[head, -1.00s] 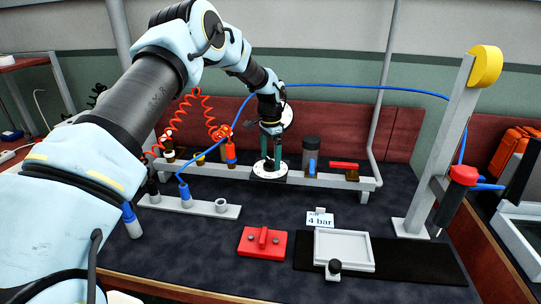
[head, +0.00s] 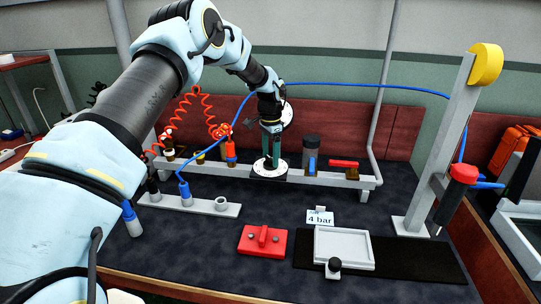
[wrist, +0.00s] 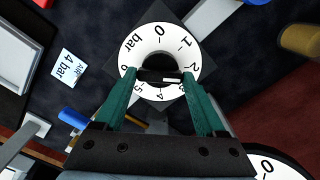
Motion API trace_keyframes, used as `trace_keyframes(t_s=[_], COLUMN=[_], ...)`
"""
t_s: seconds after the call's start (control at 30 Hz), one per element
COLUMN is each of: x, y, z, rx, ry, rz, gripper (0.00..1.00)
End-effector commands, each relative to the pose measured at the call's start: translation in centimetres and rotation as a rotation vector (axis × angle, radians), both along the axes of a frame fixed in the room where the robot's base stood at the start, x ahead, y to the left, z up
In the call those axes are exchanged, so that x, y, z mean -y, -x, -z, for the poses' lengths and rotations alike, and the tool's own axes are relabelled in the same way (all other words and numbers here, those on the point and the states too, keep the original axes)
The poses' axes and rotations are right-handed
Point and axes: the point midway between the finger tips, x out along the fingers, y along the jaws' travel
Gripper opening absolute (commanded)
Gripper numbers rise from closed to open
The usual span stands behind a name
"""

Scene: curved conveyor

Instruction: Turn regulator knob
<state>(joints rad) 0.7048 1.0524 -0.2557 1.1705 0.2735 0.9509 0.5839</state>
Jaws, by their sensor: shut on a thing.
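The regulator knob (wrist: 152,76) is a dark bar with a white mark. It sits at the middle of a white dial (wrist: 157,41) numbered in bar. In the wrist view the white mark lies toward the right, near the 2 and 3. The teal fingers of my gripper (wrist: 160,75) are shut on the knob from both sides. In the head view my gripper (head: 272,148) points down over the dial (head: 269,171), and the knob is hidden there. A sign (head: 320,217) reads "AIR 4 bar". A white gauge face (wrist: 275,166) shows partly in the wrist view.
The dial stands in a grey rail with a blue lever (head: 311,166) and a red handle (head: 344,164) to its right. Coiled red hose (head: 190,110) and blue hose (head: 360,86) run nearby. A red block (head: 262,242) and grey tray (head: 343,232) lie in front.

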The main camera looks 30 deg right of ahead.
Motion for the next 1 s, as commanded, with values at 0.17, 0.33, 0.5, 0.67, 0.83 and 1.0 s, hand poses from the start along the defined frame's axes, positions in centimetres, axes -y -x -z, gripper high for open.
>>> trace_keyframes(t_s=[0.17, 0.33, 0.5, 0.67, 0.83, 1.0], x=[0.03, 0.06, 0.10, 0.11, 0.10, 0.11], y=[0.03, 0.04, 0.03, 0.01, 0.02, 0.03], z=[0.02, 0.12, 0.17, 0.14, 0.13, 0.06], rx=[0.000, 0.000, 0.001, 0.002, 0.001, 0.001], ry=[0.000, 0.000, 0.001, 0.001, 0.001, 0.001], rz=[-0.022, -0.093, -0.215, -0.363, -0.525, -0.687], gripper=[0.17, 0.17, 0.17, 0.17, 0.17, 0.17])
